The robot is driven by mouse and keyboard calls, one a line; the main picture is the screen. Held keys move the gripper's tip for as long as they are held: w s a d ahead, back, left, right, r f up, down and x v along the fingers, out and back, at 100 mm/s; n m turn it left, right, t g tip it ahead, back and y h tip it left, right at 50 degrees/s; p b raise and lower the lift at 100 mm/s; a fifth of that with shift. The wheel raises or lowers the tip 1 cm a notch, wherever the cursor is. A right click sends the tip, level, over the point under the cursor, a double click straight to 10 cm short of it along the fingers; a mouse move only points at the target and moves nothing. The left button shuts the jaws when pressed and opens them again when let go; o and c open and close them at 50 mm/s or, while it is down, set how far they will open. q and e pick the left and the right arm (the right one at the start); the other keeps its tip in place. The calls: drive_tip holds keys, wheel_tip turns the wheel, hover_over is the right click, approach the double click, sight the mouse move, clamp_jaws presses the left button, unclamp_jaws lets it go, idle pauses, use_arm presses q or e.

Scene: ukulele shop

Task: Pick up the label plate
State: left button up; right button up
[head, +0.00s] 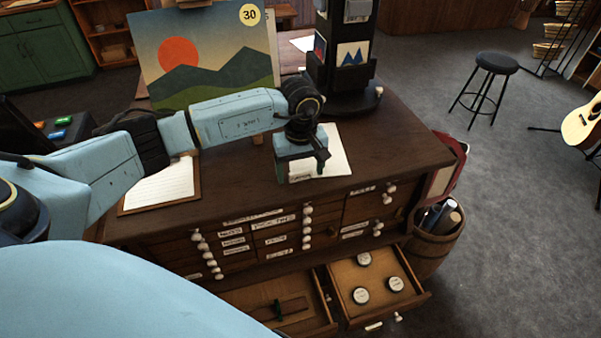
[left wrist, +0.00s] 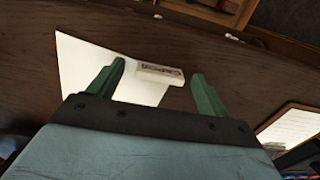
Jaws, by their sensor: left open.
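The label plate (left wrist: 160,75) is a small pale block with dark lettering on its face. In the left wrist view it lies at the edge of a white sheet of paper (left wrist: 85,62) on the dark wooden top. My left gripper (left wrist: 157,69) is open, with its two green fingers on either side of the plate in that picture. Gaps show between the plate and both fingers. In the head view my left gripper (head: 303,172) is over the paper (head: 335,152) near the cabinet's front edge and mostly hides the plate. My right gripper is not in view.
The cabinet (head: 400,152) has two open drawers below its front; the right drawer (head: 345,275) holds round tins. A dark display stand (head: 345,90) and a landscape picture (head: 205,55) stand behind my arm. A clipboard (head: 162,188) lies to the left.

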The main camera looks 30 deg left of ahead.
use_arm(q)
drive_tip(key=c, duration=1.1)
